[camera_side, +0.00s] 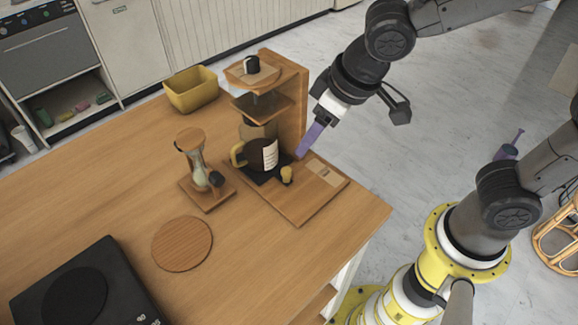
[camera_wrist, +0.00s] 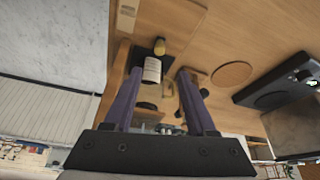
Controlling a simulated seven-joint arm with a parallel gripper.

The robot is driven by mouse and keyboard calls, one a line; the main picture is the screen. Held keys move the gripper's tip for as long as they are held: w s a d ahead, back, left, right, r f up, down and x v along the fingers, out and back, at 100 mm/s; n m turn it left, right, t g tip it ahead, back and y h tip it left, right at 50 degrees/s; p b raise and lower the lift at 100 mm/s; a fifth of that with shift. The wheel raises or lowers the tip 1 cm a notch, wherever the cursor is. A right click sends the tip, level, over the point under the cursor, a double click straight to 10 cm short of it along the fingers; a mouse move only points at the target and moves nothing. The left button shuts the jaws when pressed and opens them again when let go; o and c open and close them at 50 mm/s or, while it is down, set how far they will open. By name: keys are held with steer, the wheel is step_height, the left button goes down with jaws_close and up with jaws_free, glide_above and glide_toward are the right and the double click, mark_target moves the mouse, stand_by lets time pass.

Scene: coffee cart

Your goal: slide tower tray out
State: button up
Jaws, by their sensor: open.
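The wooden coffee tower (camera_side: 294,100) stands on a wooden base board (camera_side: 305,203) near the table's right end. It has a top shelf (camera_side: 240,76) and a middle shelf (camera_side: 262,106). A dark carafe (camera_side: 268,147) with a pale label and yellow handle sits on a black plate (camera_side: 262,177) below them; its label shows in the wrist view (camera_wrist: 152,70). A small yellow knob (camera_side: 286,174) is at the plate's front. I cannot tell which part is the tray. My gripper (camera_side: 302,155) is open and empty, right of the carafe, with purple fingers pointing down; its fingertips also show in the wrist view (camera_wrist: 160,73).
An hourglass-shaped glass brewer (camera_side: 198,176) on a wooden stand is left of the tower. A yellow bin (camera_side: 191,90) is behind. A round wooden coaster (camera_side: 182,244) and a black scale or hotplate (camera_side: 115,275) lie toward the front left. The table's right edge is close.

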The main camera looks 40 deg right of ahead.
mark_target(288, 170)
steer(key=x, duration=1.2)
steer(key=shift+w+f, duration=0.15)
steer(key=shift+f, duration=0.1)
jaws_close()
stand_by(0.9)
